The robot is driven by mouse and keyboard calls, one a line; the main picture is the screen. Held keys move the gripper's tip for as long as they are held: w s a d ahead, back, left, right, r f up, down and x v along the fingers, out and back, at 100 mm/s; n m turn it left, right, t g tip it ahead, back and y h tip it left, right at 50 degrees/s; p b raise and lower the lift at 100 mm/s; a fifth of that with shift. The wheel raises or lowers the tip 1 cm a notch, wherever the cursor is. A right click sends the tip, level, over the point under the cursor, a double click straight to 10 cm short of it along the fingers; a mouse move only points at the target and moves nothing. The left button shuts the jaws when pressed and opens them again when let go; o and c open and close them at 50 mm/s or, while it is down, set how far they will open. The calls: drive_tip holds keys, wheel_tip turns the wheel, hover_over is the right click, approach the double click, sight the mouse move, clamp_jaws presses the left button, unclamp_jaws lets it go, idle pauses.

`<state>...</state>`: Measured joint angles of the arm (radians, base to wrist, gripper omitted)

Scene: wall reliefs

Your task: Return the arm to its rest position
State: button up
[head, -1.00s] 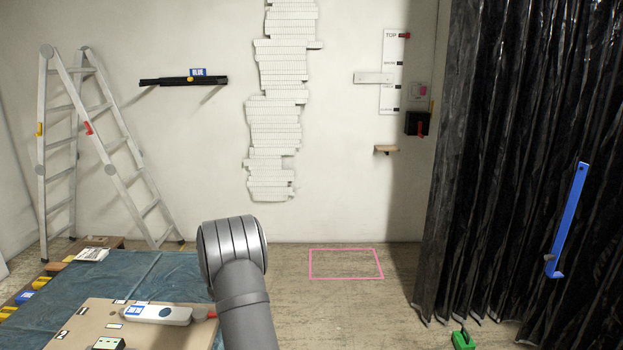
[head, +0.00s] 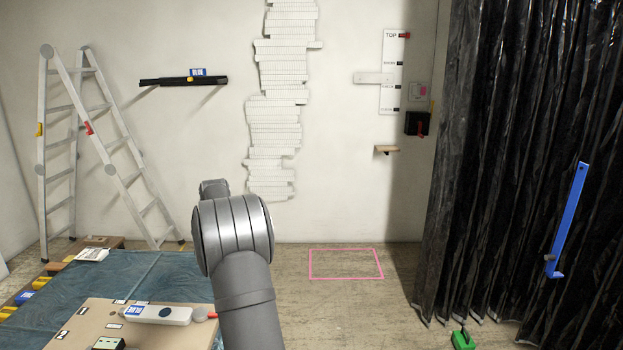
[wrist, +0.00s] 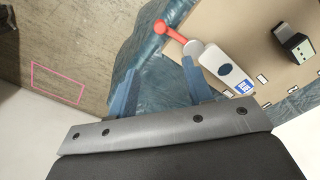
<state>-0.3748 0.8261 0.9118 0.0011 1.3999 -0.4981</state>
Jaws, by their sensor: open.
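My gripper (wrist: 156,80) shows in the wrist view as two blue fingers spread apart, with nothing between them. In the head view only my grey arm links show, at the lower centre; the gripper is not visible there. In the wrist view, a white handheld device (wrist: 228,68) with a blue label lies beyond the right finger on a tan board (wrist: 235,20). A red-ended tool (wrist: 172,32) lies at the device's end. The head view also shows the device (head: 160,315) and the board (head: 75,330) at the lower left.
A blue sheet (head: 180,275) lies under the board. A stepladder (head: 115,165) stands at the left. A black shelf (head: 183,82) and stacked white relief strips (head: 275,120) are on the wall. A pink floor outline (head: 345,279) is empty. A black curtain (head: 480,170) hangs at the right.

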wheel_tip(320, 180, down, 17)
drive_tip(key=shift+d+r, duration=0.1)
drive_tip(key=shift+s+f, duration=0.15)
drive_tip(key=shift+f, duration=0.2)
drive_tip(key=shift+s+r+m, duration=0.1)
drive_tip(key=shift+s+m, duration=0.25)
drive_tip(key=shift+m, duration=0.25)
drive_tip(key=s+m, duration=0.2)
drive_tip(key=m, duration=0.1)
drive_tip(key=shift+s, duration=0.3)
drive_tip(key=s+m, duration=0.1)
drive_tip(key=a+m, duration=0.1)
drive_tip(key=m, duration=0.1)
drive_tip(key=s+m, duration=0.1)
drive_tip(key=shift+s+a+m, duration=0.3)
drive_tip(key=shift+s+a, duration=0.05)
drive_tip(key=s+a+m, duration=0.1)
drive_tip(key=m, duration=0.1)
drive_tip(key=s+a+m, duration=0.1)
drive_tip(key=m, duration=0.1)
drive_tip(key=shift+a, duration=0.1)
drive_tip(key=shift+s+a+m, duration=0.3)
drive_tip(key=shift+a+m, duration=0.35)
drive_tip(key=shift+m, duration=0.35)
drive_tip(key=shift+s+a+m, duration=0.3)
drive_tip(key=shift+a+m, duration=0.35)
drive_tip(key=shift+m, duration=0.35)
